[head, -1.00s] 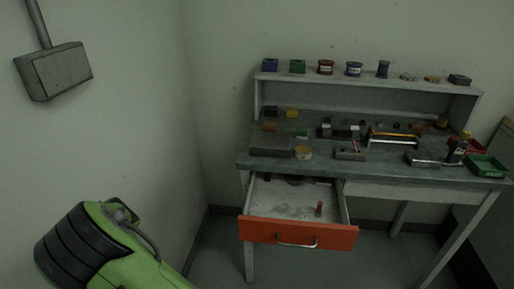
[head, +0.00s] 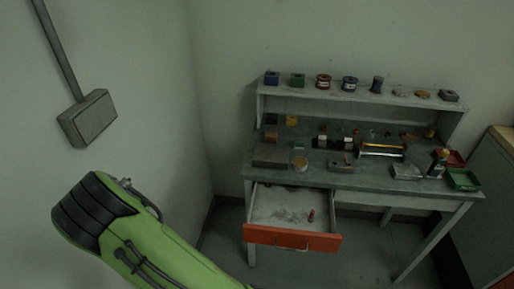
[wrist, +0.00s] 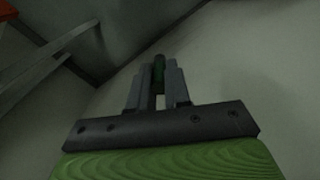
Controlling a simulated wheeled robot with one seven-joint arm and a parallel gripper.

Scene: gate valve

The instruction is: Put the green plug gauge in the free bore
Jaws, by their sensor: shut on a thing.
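The green plug gauge (wrist: 159,66) shows in the wrist view as a dark green upright cylinder. My gripper (wrist: 158,82) is shut on it, with a finger on either side and its top standing out past the fingertips. The lower part of the gauge is hidden between the fingers. In the head view only my green arm shows, at the lower left, and the gripper is out of the picture. Several small blocks sit on the workbench (head: 225,179), including a grey block (head: 340,163). They are too small and dark to tell which has the free bore.
A shelf (head: 360,93) holds spools and blocks. A green bin (head: 463,180) and a red bin are at the right end. A grey box (head: 88,118) hangs on the left wall.

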